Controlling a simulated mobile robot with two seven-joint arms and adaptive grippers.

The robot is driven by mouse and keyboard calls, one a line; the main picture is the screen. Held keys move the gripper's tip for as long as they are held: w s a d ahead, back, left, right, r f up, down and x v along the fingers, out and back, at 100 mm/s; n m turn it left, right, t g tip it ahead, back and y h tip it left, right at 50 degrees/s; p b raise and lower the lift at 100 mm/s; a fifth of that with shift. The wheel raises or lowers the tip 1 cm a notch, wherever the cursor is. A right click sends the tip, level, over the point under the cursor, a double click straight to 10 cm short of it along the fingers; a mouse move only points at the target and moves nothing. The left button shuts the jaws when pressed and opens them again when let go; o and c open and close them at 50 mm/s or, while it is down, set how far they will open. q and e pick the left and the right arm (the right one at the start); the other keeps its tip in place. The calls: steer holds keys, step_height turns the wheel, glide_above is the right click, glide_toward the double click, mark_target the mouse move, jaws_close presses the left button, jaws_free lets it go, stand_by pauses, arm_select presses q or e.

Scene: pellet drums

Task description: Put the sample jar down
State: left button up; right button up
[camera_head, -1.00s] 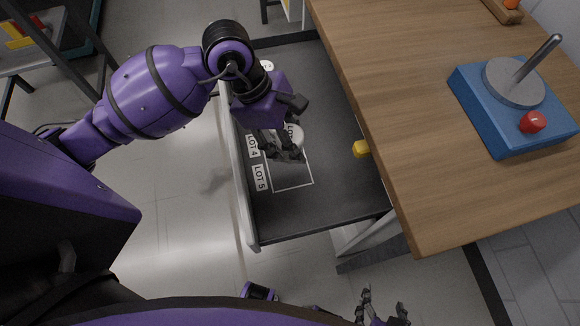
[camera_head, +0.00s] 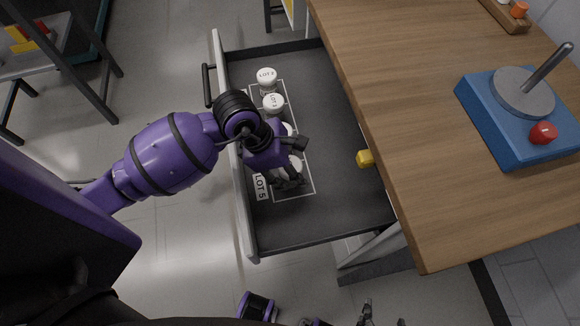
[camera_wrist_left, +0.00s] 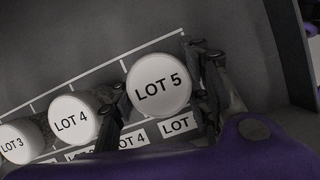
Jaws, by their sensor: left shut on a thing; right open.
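The sample jar (camera_wrist_left: 160,88) has a white lid marked LOT 5. My left gripper (camera_head: 289,180) is shut on it, with a finger on either side in the left wrist view. The jar is over the end of a white-outlined row in the open drawer (camera_head: 335,205), beside the LOT 5 label (camera_head: 261,187). Its lid looks larger than its neighbours' lids; its base is hidden, so I cannot tell whether it touches the drawer floor. Jars LOT 4 (camera_wrist_left: 73,121) and LOT 3 (camera_wrist_left: 17,143) stand in the row. My right gripper (camera_head: 368,313) is open at the bottom edge, partly cut off.
More white-lidded jars (camera_head: 267,76) stand at the far end of the row. A yellow piece (camera_head: 365,158) lies at the drawer's right side. The wooden worktop (camera_head: 400,90) overhangs on the right, carrying a blue box (camera_head: 505,125) with a lever and red button. The drawer's middle is free.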

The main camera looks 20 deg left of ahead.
arm_select(q)
steer(key=shift+f, duration=0.1)
steer(key=shift+f, duration=0.15)
steer(key=o, duration=1.2)
steer(key=v, duration=1.2)
steer(key=shift+p, duration=0.3)
